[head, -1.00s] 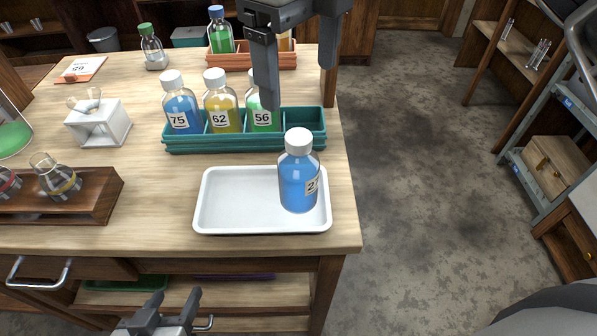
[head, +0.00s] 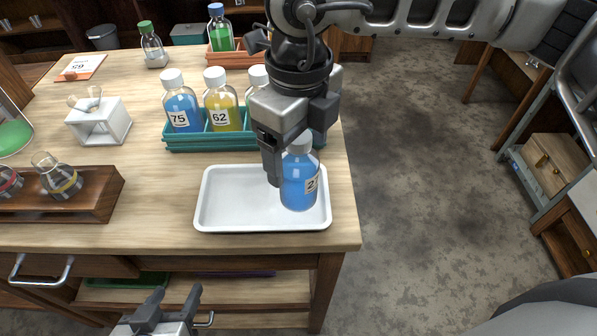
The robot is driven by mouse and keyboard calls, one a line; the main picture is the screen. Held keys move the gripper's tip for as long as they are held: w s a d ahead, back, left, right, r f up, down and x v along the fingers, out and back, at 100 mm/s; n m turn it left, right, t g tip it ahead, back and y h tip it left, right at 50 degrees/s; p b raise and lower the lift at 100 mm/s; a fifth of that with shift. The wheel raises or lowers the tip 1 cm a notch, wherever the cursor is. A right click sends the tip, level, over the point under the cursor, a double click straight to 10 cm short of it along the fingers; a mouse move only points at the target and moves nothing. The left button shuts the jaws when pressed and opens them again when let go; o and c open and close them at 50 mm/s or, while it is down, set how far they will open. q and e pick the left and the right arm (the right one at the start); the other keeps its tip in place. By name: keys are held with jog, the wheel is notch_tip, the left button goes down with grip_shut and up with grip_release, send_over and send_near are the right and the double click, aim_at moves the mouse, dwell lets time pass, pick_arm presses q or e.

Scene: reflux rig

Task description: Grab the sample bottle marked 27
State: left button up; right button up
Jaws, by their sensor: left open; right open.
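The sample bottle (head: 300,185) holds blue liquid and stands upright at the right end of the white tray (head: 232,222). The bottle's cap is partly covered. My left gripper (head: 175,300) is open and empty, low in front of the table.
A teal rack (head: 190,143) behind the tray holds bottle 75 (head: 181,108), bottle 62 (head: 221,108) and another bottle partly hidden by my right arm. A wooden holder with flasks (head: 98,203) and a white stand (head: 100,122) are at left. The tray's left part is empty.

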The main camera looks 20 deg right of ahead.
jog(key=shift+r, duration=0.1)
jog(key=c, duration=1.7)
